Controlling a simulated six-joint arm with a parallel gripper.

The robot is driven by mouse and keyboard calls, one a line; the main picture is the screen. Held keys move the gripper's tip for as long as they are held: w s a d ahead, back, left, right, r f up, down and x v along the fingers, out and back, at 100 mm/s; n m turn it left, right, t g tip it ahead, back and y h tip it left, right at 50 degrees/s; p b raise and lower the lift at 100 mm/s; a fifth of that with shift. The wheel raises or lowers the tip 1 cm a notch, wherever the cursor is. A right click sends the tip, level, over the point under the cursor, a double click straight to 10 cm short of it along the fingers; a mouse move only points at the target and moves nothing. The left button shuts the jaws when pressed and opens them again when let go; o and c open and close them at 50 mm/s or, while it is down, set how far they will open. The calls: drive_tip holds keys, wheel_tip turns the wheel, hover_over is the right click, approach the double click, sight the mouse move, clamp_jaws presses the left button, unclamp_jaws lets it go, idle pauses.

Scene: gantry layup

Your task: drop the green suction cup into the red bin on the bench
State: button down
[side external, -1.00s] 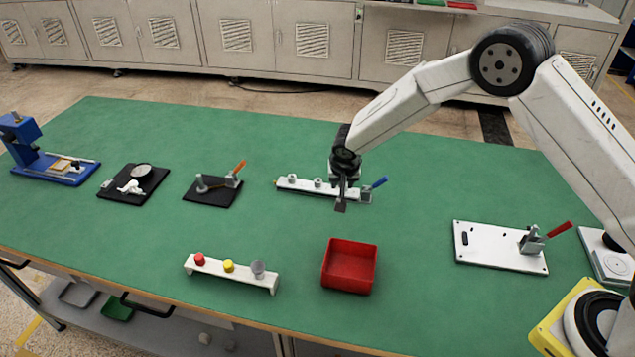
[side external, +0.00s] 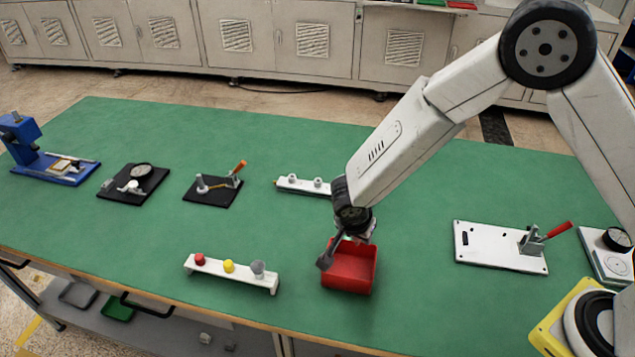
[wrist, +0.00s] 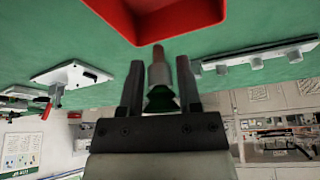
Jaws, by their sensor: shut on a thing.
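The red bin (side external: 349,270) sits on the green bench near its front edge, and its open inside fills the top of the wrist view (wrist: 165,18). My gripper (side external: 347,243) is at the bin's back rim, partly covering it. In the wrist view my gripper (wrist: 160,68) has its two dark fingers shut on the suction cup (wrist: 160,99). It has a dark green flared part, a grey body and a reddish-brown end towards the bin. The cup is hard to make out in the side view.
A white rack (side external: 230,276) with red, yellow and grey pieces stands left of the bin. A white rail (side external: 300,186) lies behind, partly hidden by my arm. A white plate with a red-handled clamp (side external: 500,246) is to the right. The bench left of the bin's back is clear.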

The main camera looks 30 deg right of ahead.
drive_tip(key=shift+s, duration=0.3)
drive_tip(key=shift+f, duration=0.15)
hover_over(355, 268)
drive_tip(key=shift+f, duration=2.8)
drive_tip(key=shift+c, duration=1)
unclamp_jaws()
drive_tip(key=shift+r, duration=0.1)
